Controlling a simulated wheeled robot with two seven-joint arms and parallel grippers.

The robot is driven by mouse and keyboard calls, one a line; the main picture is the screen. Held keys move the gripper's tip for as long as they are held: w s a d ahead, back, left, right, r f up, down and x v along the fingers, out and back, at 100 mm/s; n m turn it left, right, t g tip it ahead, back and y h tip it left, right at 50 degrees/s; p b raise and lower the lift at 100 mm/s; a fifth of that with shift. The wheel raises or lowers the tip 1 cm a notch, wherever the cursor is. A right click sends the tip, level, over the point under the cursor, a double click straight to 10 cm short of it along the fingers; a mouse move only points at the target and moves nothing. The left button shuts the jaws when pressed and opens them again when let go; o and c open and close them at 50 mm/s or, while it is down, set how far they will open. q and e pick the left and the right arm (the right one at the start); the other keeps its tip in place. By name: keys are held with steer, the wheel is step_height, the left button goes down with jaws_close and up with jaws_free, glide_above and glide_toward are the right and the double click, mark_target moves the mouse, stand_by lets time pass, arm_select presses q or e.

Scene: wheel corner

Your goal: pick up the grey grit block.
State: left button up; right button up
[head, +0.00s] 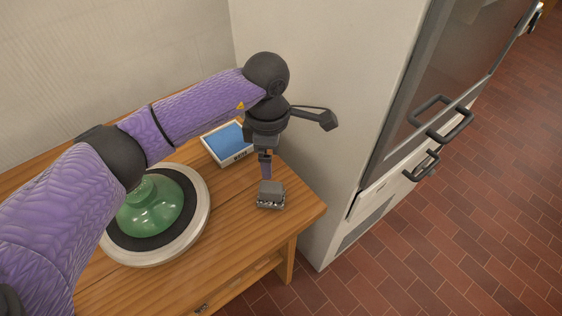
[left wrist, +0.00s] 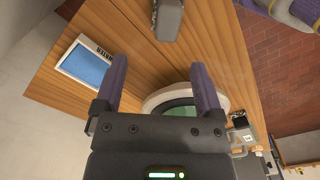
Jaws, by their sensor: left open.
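The grey grit block (head: 270,194) sits on the wooden table near its right front corner. In the left wrist view the block (left wrist: 168,18) is at the top edge, partly cut off, beyond the fingertips. My left gripper (head: 265,168) points down just above or behind the block in the head view; the exact gap is hard to judge. Its two purple fingers are spread apart, with nothing between them, in the left wrist view (left wrist: 158,66). My right gripper is in neither view.
A white box with a blue top (head: 228,141) lies behind the gripper. A tall white cabinet (head: 310,120) rises beside the table's right edge (head: 318,213).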

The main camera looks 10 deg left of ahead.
mark_target(271, 186)
arm_select(q)
steer(key=shift+w+f, duration=0.1)
steer(key=shift+f, duration=0.35)
steer(key=f, duration=0.2)
steer(key=s+f+b, duration=0.1)
steer(key=f, duration=0.1)
steer(key=shift+f+b, duration=0.25)
steer(key=shift+b, duration=0.05)
steer(key=f, duration=0.2)
steer(key=f+b, duration=0.1)
steer(key=f, duration=0.1)
steer(key=shift+s+d+f, duration=0.1)
steer(key=shift+s+f, duration=0.1)
steer(key=shift+f, duration=0.05)
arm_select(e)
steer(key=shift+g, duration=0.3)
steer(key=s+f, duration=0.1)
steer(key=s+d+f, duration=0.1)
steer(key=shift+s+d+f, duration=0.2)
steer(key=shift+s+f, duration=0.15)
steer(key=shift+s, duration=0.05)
arm_select(q)
steer(key=c, duration=0.6)
steer(key=shift+w, duration=0.1)
jaws_close()
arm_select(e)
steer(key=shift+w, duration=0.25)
